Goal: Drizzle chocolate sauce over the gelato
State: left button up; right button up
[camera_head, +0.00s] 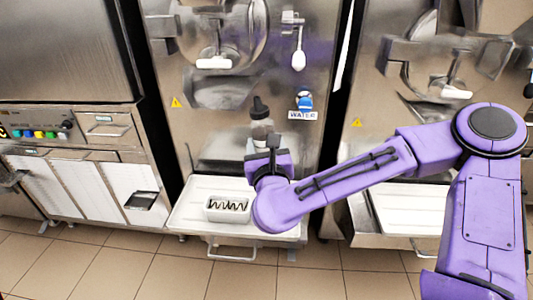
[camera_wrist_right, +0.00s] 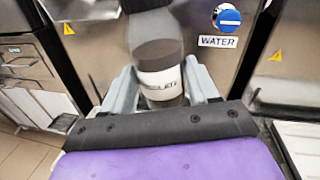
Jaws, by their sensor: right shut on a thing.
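A clear bottle with a dark nozzle cap (camera_head: 261,125) stands upright in my right gripper (camera_head: 268,158). In the right wrist view the bottle (camera_wrist_right: 158,60) has a white label and sits between the two grey fingers of the right gripper (camera_wrist_right: 162,88), which is shut on it. A small white tub of gelato (camera_head: 228,209) rests on the white tray to the left of and below the gripper. A dark zigzag line of sauce lies across the top of the gelato. My left gripper is not in view.
The white tray (camera_head: 190,217) juts out in front of the middle steel freezer (camera_head: 215,130). A blue water knob (camera_head: 304,100) is right of the bottle. Another tray (camera_head: 408,208) lies right, behind my right arm. The tray is clear left of the tub.

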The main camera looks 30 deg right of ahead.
jog(key=shift+r+m+b, duration=0.25)
jog(key=shift+m+b, duration=0.1)
jog(key=shift+m, duration=0.55)
jog(key=b+v, duration=1.4)
jog(key=v, duration=0.1)
jog(key=shift+a+b, duration=0.3)
